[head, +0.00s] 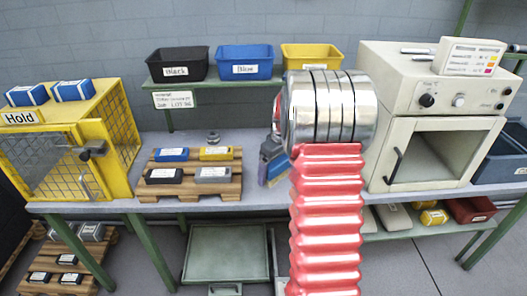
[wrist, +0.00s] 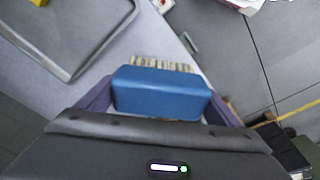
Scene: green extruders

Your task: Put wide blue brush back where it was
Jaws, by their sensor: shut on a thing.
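The wide blue brush (wrist: 160,94) fills the middle of the wrist view, with pale bristles along its far edge. My gripper (wrist: 162,88) is shut on it, with one purple-grey finger at each end of the blue body. In the head view my gripper (head: 274,160) is small and partly hidden behind my arm, over or near the bench, with a bit of blue beside it. I cannot tell how high the brush is above the bench.
A wooden pallet (head: 237,188) with labelled blocks stands on the bench (head: 150,208) to the left. A yellow cage (head: 120,105) is further left, a cream oven (head: 440,80) at right. Black (head: 178,65), blue (head: 245,63) and yellow (head: 312,54) bins stand on the shelf behind.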

